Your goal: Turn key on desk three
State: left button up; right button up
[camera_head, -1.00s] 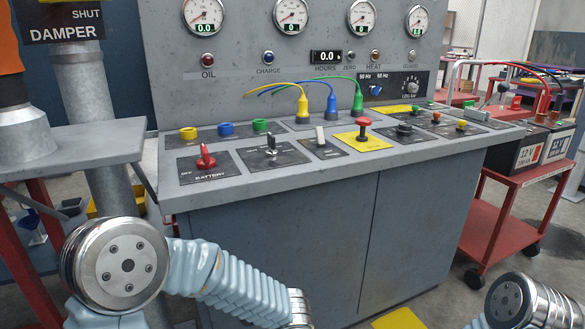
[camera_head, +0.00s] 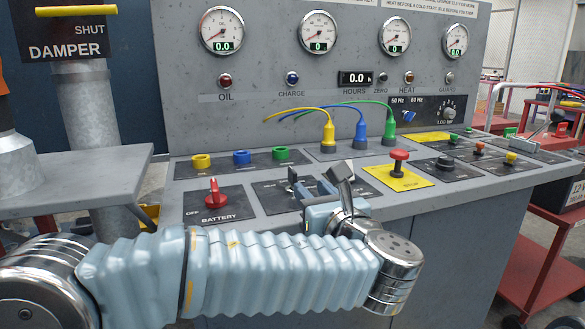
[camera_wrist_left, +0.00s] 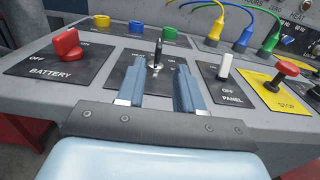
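The key (camera_wrist_left: 157,52) stands upright in its switch on a black plate of the grey control desk (camera_head: 420,185). In the left wrist view my left gripper (camera_wrist_left: 159,72) is open, its two blue-grey fingers apart and pointing at the key, which shows in the gap just beyond the tips. Whether a finger touches it I cannot tell. In the head view my left gripper (camera_head: 313,182) is over the same plate and hides much of it, so the key is hard to make out there. My right gripper is not in view.
A red battery switch (camera_head: 215,195) is left of the key plate. A white panel switch (camera_wrist_left: 224,66) and a red stop button (camera_head: 398,160) are to its right. Yellow, blue and green plugs (camera_head: 361,132) with cables stand behind. A red cart (camera_head: 550,255) is at the right.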

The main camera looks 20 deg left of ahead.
aim_at(296, 173)
pick_arm(q)
jog(key=p+x, duration=0.1)
jog(key=x, duration=1)
jog(key=shift+w+a, duration=0.25)
grip_shut()
